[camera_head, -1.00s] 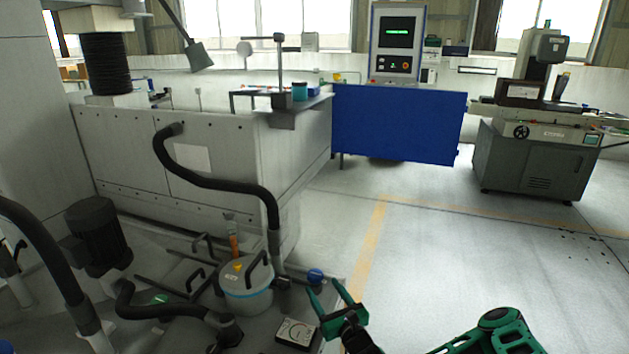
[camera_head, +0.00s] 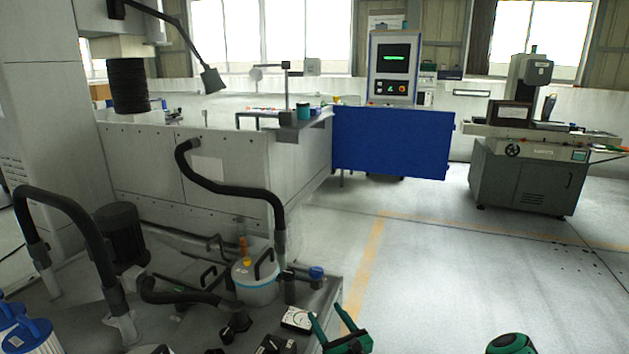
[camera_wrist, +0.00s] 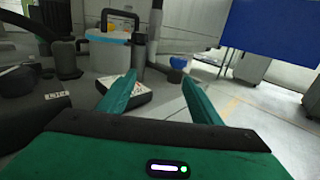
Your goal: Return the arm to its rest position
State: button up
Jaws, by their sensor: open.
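My gripper (camera_head: 333,327) is at the bottom of the head view, right of centre, with its green fingers spread apart. The wrist view shows the two fingers (camera_wrist: 160,95) open with nothing held between them. A green joint of my arm (camera_head: 511,344) shows at the bottom right of the head view. The rest of the arm is below the picture edge. A small white gauge box (camera_head: 298,319) lies just left of the fingers, and in the wrist view it shows behind the left finger (camera_wrist: 138,97).
A white canister with a blue band (camera_head: 256,285) and black hoses (camera_head: 235,190) stand left of my gripper. A blue-capped fitting (camera_head: 316,273) is just beyond it. A blue panel (camera_head: 392,142) and a grey machine (camera_head: 525,180) stand farther back. The floor (camera_head: 440,290) to the right is clear.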

jog(key=s+a+r+n+g+y, duration=0.3)
jog(key=s+a+n+g+y, duration=0.15)
jog(key=n, duration=0.55)
jog(key=s+a+r+n+g+y, duration=0.3)
jog(key=s+r+n+g+y, duration=0.15)
jog(key=n, duration=0.55)
jog(key=s+d+f+n+g+h, duration=0.2)
jog(key=s+d+n+g+h, duration=0.2)
jog(key=d, duration=0.4)
jog(key=s+d+f+n+g+h, duration=0.1)
jog(key=s+d+n+g+h, duration=0.3)
jog(key=d, duration=0.4)
jog(key=s+d+r+n+h, duration=0.1)
jog(key=s+d+r+h, duration=0.15)
jog(key=d, duration=0.45)
jog(key=s+d+r+h, duration=0.2)
jog(key=d+r, duration=0.1)
jog(key=d, duration=0.3)
jog(key=s+d+r+m+h, duration=0.3)
jog(key=s+d+r+m, duration=0.1)
jog(key=s+d+r, duration=1.1)
jog(key=s+r, duration=0.1)
jog(key=s, duration=0.3)
jog(key=shift+d+t+h, duration=0.3)
jog(key=shift+h, duration=0.05)
